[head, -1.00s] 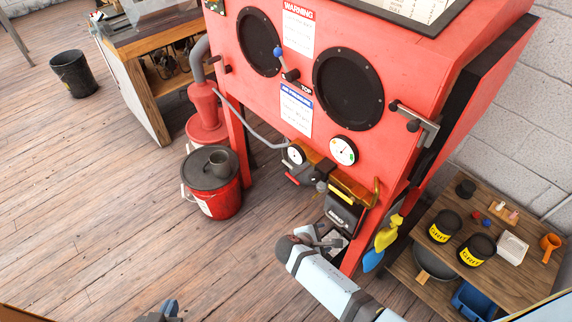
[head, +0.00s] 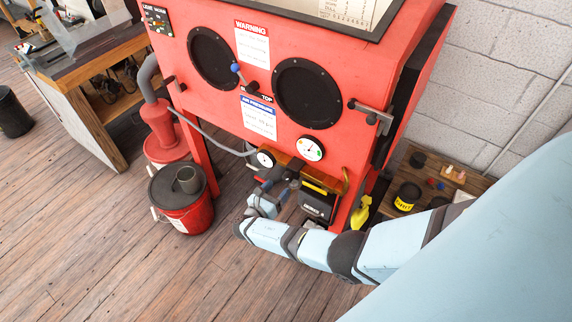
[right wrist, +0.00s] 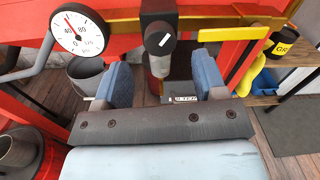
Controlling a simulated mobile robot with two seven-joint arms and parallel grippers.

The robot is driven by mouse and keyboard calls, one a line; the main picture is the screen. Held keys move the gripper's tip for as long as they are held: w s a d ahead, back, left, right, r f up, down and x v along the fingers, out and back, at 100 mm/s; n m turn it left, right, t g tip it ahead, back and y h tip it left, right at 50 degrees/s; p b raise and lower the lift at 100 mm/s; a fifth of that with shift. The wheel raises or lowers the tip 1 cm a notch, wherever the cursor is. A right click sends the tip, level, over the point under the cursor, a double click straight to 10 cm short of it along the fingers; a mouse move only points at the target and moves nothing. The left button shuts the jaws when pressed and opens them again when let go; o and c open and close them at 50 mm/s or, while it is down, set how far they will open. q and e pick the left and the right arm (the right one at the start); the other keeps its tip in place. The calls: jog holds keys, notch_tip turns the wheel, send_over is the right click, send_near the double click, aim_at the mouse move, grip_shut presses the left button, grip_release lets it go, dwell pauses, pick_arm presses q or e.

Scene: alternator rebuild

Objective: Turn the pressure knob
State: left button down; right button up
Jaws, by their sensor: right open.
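The pressure knob (right wrist: 159,38) is a dark cap with a white mark, below the red cabinet, beside a white dial gauge (right wrist: 79,32). In the head view the gauge (head: 265,158) shows left of the knob area, which my gripper partly covers. My right gripper (right wrist: 162,82) is open, with blue-grey fingers spread and nothing held. In the wrist view the knob appears above and between the fingertips, apart from them. In the head view my right gripper (head: 277,184) is at the regulator under the cabinet. My left gripper is out of view.
The red blast cabinet (head: 230,100) has two round black ports and a second gauge (head: 310,149). A yellow bar (right wrist: 225,33) runs right of the knob. A red bucket (head: 190,215) stands on the floor at left. A wooden shelf with dark jars (head: 407,196) is at right.

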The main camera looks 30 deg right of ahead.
aim_at(286, 180)
jog(key=x, duration=0.6)
jog(key=shift+c, duration=0.5)
jog(key=c, duration=0.8)
jog(key=shift+m, duration=0.3)
jog(key=m+b, duration=0.1)
jog(key=m, duration=0.1)
jog(key=shift+f+m+b, duration=0.15)
jog(key=shift+m+b, duration=0.25)
jog(key=m+b, duration=0.2)
jog(key=m, duration=0.1)
jog(key=shift+m, duration=0.3)
jog(key=shift+m+b, duration=1.4)
jog(key=shift+m, duration=0.6)
